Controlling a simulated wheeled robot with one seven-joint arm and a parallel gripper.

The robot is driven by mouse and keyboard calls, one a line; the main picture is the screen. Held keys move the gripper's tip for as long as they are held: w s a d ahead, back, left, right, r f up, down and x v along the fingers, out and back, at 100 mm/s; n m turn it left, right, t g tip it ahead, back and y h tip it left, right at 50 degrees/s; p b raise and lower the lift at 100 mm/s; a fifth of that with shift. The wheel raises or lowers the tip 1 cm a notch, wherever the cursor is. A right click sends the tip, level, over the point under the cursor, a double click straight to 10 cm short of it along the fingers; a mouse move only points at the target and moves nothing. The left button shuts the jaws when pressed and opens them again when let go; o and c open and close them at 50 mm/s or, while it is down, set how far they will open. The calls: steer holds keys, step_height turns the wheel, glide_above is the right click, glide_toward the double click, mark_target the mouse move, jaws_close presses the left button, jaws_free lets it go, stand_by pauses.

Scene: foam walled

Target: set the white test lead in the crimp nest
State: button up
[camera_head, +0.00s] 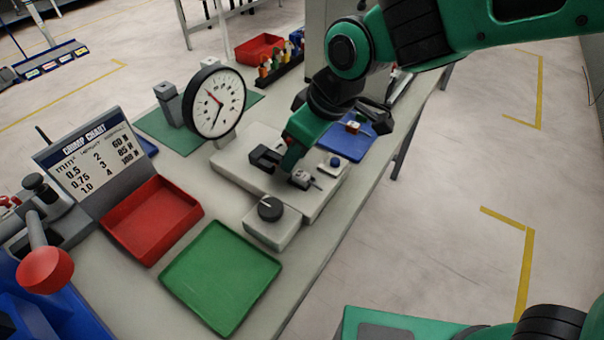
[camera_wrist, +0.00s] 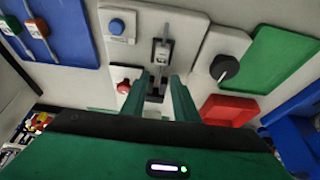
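My gripper (camera_wrist: 163,76) is open, its two green fingers apart with nothing visibly held between them. It hangs over the pale grey tester base, and it also shows in the head view (camera_head: 285,168). A small whitish piece with a thin stem, which looks like the white test lead (camera_wrist: 162,50), lies in a narrow grey fixture just beyond the fingertips. The fixture, apparently the crimp nest (camera_wrist: 154,92), has dark metal parts partly seen between the fingers. I cannot tell how fully the lead is seated. The fixture is small in the head view (camera_head: 306,180).
A blue button (camera_wrist: 117,26) and black knob (camera_wrist: 224,68) flank the fixture. A dial gauge (camera_head: 214,102) stands behind. A red tray (camera_head: 150,220) and an empty green tray (camera_head: 222,275) lie in front.

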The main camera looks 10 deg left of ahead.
mark_target(297, 175)
steer(key=x, duration=0.5)
steer(key=shift+w+r, duration=0.1)
steer(key=shift+w, duration=0.05)
steer(key=shift+c, duration=0.7)
jaws_close()
steer(key=shift+r, duration=0.1)
